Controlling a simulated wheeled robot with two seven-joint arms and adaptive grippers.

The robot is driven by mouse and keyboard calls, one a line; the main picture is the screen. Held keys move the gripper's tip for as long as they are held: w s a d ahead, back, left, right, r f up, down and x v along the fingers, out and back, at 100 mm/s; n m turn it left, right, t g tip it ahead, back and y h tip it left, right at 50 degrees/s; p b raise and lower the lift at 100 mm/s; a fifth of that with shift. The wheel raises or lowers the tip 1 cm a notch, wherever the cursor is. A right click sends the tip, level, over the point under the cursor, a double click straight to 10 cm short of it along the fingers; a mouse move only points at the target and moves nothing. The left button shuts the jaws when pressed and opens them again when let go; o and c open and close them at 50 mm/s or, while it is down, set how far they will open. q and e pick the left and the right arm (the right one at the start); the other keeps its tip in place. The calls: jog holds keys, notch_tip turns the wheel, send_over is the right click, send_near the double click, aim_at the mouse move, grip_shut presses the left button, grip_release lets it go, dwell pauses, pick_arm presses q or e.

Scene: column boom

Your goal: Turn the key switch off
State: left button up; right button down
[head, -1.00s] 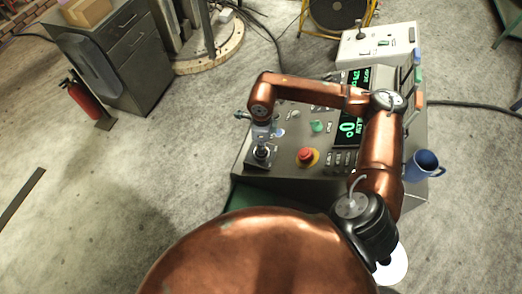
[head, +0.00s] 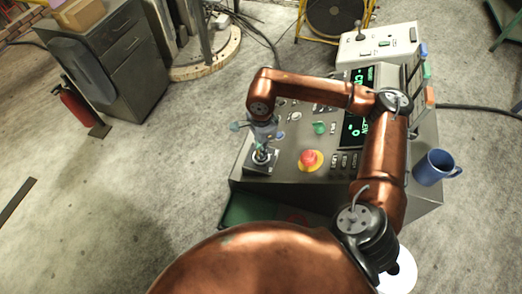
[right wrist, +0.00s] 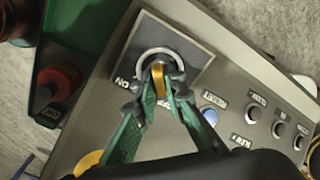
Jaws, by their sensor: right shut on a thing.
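The key switch has a square plate with a silver ring (right wrist: 150,50) in the right wrist view. In the head view its dark plate (head: 262,166) lies at the near left of the console. My right gripper (right wrist: 163,84) has its green fingertips shut on the gold key (right wrist: 157,76) at the ring's lower edge. An upside-down "ON" label shows beside the ring. The gripper (head: 262,147) points down over the plate in the head view and hides most of the key there. My left gripper is not in view.
A red stop button (head: 310,158) and a green knob (head: 319,127) are right of the switch on the console (head: 285,178). A blue mug (head: 433,168) stands at the console's right. My copper arm arches over the displays. Open floor lies to the left.

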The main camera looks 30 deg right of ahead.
dwell(0.3)
jog(key=c, duration=2)
grip_release()
notch_tip(320, 180, up, 12)
jog(key=shift+r, duration=0.1)
